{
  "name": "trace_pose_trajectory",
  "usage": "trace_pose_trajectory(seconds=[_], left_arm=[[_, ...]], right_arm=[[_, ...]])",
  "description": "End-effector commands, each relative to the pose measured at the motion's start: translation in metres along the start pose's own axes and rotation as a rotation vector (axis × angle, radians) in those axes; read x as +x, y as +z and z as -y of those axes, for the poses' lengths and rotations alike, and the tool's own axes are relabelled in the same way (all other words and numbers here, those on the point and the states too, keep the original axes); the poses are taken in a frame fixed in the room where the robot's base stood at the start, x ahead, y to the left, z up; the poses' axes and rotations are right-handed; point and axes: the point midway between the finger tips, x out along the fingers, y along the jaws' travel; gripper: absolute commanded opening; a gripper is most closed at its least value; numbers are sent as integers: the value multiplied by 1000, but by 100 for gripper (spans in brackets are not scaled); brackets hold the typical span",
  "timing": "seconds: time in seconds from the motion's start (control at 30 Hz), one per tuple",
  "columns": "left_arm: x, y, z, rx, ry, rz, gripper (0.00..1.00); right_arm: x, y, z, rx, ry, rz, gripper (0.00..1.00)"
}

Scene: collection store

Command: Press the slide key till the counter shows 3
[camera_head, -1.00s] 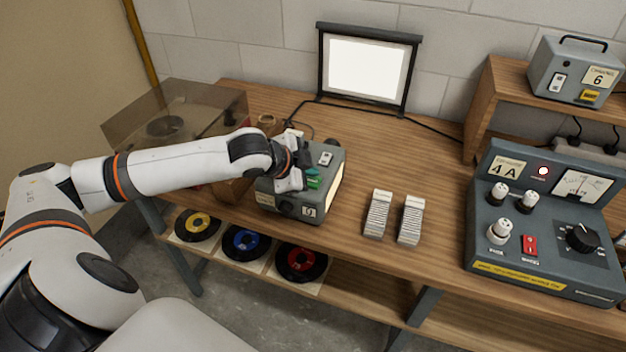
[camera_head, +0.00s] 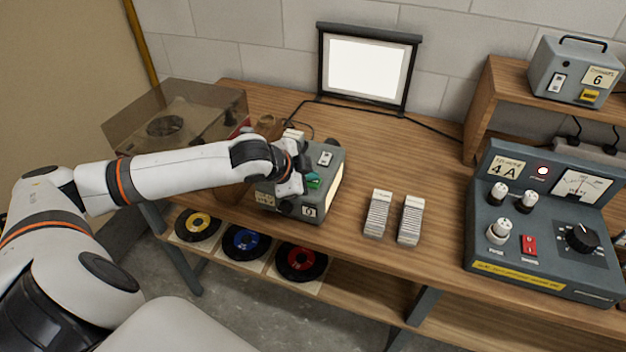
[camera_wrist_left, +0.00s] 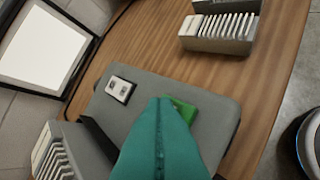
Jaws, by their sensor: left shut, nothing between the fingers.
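The grey slide projector (camera_head: 328,193) stands on the bench with a small white counter window (camera_head: 309,211) on its front; the digit looks like 0, but is too small to be sure. The green slide key (camera_head: 314,184) is on its top, partly hidden by my left gripper (camera_head: 308,177). In the left wrist view, the teal fingers of my left gripper (camera_wrist_left: 160,108) are shut and empty, with their tips beside or over the green key (camera_wrist_left: 186,109). I cannot tell if they touch it. A white switch (camera_head: 325,158) is farther back on the top. My right gripper is not in view.
Two slide trays (camera_head: 377,213) stand right of the projector. A lit screen (camera_head: 366,68) is behind. A grey control console (camera_head: 540,225) is at the right, a record player with a clear lid (camera_head: 175,115) at the left.

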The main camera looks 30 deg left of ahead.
Motion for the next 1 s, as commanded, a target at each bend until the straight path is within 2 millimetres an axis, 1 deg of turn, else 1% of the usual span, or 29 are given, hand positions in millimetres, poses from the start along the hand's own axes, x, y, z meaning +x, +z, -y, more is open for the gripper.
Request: trace_pose_trajectory(seconds=[0.47,0.77,1.0], left_arm=[[4,-3,4,-1,-1,-1,0],[4,-3,3,0,-2,-2,0],[-3,2,-2,0,-1,-2,0]], right_arm=[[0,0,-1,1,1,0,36],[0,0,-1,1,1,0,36],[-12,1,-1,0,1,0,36]])
